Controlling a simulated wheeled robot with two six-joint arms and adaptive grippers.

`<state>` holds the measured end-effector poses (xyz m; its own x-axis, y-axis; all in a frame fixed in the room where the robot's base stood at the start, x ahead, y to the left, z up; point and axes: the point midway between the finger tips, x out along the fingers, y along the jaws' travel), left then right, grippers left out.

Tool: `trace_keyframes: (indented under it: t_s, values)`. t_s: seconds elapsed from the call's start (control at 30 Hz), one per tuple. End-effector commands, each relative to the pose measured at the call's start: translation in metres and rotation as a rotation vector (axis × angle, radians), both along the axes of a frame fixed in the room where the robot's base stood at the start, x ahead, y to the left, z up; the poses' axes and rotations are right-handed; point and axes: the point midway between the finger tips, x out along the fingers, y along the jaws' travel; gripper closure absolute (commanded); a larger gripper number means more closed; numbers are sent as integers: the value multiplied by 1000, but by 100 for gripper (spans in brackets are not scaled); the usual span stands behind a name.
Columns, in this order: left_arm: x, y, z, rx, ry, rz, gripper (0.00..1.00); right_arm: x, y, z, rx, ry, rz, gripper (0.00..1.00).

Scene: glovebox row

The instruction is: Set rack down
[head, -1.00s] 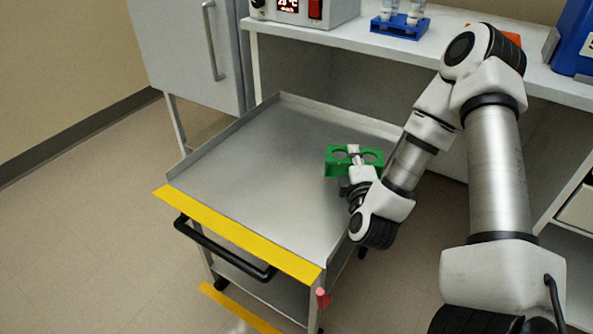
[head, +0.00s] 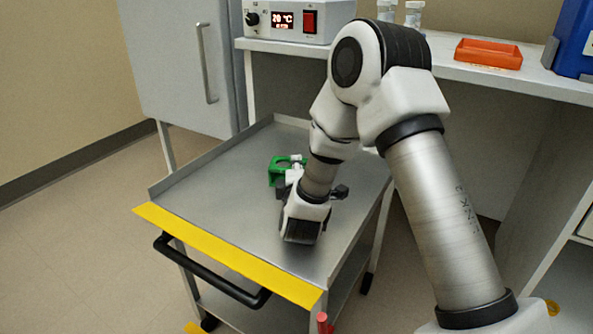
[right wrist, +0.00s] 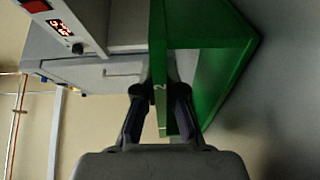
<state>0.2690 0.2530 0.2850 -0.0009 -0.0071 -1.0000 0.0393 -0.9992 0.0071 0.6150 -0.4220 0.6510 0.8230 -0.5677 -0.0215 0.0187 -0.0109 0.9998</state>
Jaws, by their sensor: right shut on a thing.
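The green rack (head: 279,166) is over the far middle part of the metal cart's tray (head: 215,190) in the head view. My right gripper (head: 296,170) is at the rack's right side, and my arm hides part of both. In the right wrist view, the two fingers of the gripper (right wrist: 159,108) are shut on a thin wall of the green rack (right wrist: 222,70). I cannot tell whether the rack's bottom touches the tray. My left gripper is not in view.
The cart has a raised rim, a yellow front strip (head: 225,253) and a black handle (head: 205,272). Behind it, a white bench (head: 460,72) bears a heater box (head: 290,20) and an orange tray (head: 488,53). The tray's left and front areas are bare.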

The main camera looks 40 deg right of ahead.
Motion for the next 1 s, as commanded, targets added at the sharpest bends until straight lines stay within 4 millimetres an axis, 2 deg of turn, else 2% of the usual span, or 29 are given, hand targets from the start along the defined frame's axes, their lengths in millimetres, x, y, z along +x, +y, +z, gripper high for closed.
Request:
trace_keyframes:
  t_s: [0.17, 0.27, 0.67, 0.77, 1.0]
  values:
    - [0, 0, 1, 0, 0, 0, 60, 0, 0, -1, -1, 1, 0, 100]
    - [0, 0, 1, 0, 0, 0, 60, 0, 0, -2, -1, 1, 0, 67]
    - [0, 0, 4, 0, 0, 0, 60, -4, 3, 3, -1, 2, 2, 67]
    - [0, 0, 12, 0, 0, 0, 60, -18, 13, 5, -4, 5, 4, 67]
    - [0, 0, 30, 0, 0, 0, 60, -69, 49, 6, -6, 8, 6, 67]
